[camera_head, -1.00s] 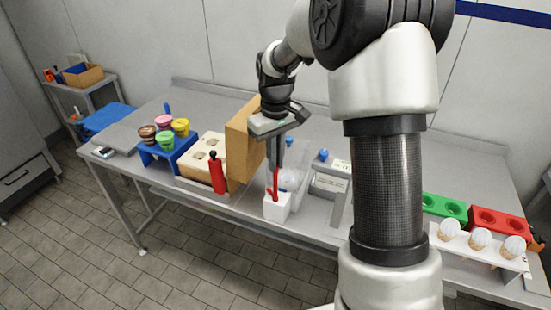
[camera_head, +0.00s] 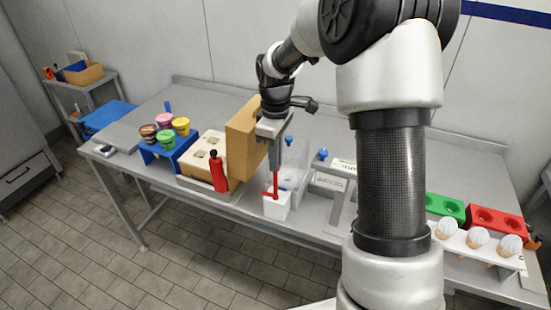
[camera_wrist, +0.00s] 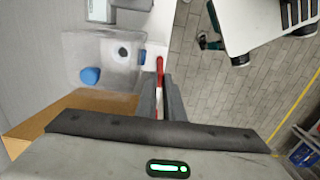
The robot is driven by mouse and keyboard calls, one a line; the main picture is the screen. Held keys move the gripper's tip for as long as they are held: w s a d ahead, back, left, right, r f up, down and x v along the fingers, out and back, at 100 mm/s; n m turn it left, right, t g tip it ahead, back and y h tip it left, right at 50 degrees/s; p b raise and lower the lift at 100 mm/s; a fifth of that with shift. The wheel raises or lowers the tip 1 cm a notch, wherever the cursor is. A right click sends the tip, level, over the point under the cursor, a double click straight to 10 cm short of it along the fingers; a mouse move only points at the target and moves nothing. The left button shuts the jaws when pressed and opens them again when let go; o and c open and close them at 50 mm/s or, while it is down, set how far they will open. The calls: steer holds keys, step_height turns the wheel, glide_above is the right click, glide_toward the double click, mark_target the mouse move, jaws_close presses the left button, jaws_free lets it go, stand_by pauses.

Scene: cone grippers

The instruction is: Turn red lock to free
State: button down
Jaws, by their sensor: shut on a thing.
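The red lock (camera_head: 276,183) is a thin upright red piece with a short bend to the left at its foot, on a white block (camera_head: 277,207) at the table's front edge. In the wrist view the red lock (camera_wrist: 160,70) runs between my two grey fingers. My gripper (camera_head: 277,172) points down above the white block and is shut on the red lock's upper part. In the wrist view my gripper (camera_wrist: 160,105) shows from above.
A tan upright board (camera_head: 243,143) and a red bottle (camera_head: 218,172) stand close on the left. A clear box (camera_head: 298,160) with a blue knob (camera_head: 322,154) is just behind. White-topped cones (camera_head: 478,236) stand far right.

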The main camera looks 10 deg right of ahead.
stand_by(0.3)
steer(key=c, duration=1.9)
jaws_free()
steer(key=shift+o, duration=0.2)
steer(key=shift+r, duration=0.1)
step_height(320, 180, up, 17)
steer(key=shift+r, duration=0.15)
